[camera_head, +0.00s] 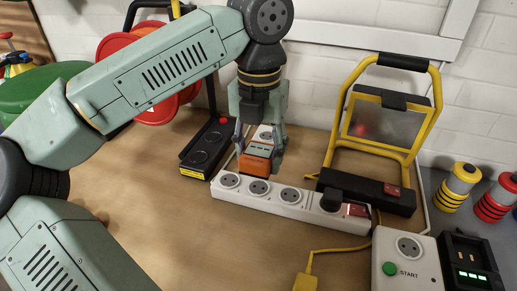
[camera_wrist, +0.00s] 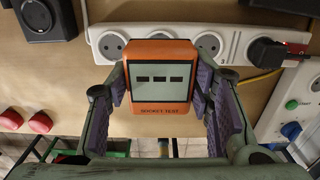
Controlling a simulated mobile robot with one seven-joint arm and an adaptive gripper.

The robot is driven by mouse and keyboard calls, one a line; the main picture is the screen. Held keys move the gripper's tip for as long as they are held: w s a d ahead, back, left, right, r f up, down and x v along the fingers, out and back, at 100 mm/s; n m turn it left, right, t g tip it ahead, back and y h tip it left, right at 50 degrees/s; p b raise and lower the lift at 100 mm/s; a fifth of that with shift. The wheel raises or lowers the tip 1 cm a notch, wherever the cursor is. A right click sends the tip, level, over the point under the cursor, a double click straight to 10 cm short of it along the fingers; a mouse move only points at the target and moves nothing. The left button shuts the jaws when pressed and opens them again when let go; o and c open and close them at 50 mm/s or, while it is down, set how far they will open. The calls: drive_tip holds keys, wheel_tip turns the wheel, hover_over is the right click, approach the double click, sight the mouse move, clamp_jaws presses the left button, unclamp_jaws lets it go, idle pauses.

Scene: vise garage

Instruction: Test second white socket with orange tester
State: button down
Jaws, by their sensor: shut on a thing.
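The orange tester (camera_head: 257,158) is held upright between the fingers of my gripper (camera_head: 260,150), just behind the white socket strip (camera_head: 243,194) in the head view. In the wrist view my gripper (camera_wrist: 163,82) is shut on both sides of the tester (camera_wrist: 155,124), marked "SOCKET TEST"; its screen shows three dashes. In the head view the second socket (camera_head: 259,187) looks uncovered. I cannot tell whether the tester touches the strip.
A black plug (camera_head: 331,200) fills the strip's right socket beside a red switch (camera_head: 356,210). A yellow-framed lamp (camera_head: 383,125) stands behind right, a black box (camera_head: 206,150) behind left. A START socket box (camera_head: 405,262) is front right. The wooden tabletop (camera_head: 180,230) is clear front left.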

sight(259, 187)
drive_tip(key=shift+f+b, duration=1.55)
drive_tip(key=shift+f, duration=1)
drive_tip(key=shift+b, duration=0.35)
drive_tip(key=shift+f+b, duration=0.55)
drive_tip(key=shift+f, duration=0.05)
idle(0.4)
drive_tip(key=c, duration=0.7)
unclamp_jaws()
wheel_tip(259, 187, up, 12)
drive_tip(key=shift+r, duration=0.1)
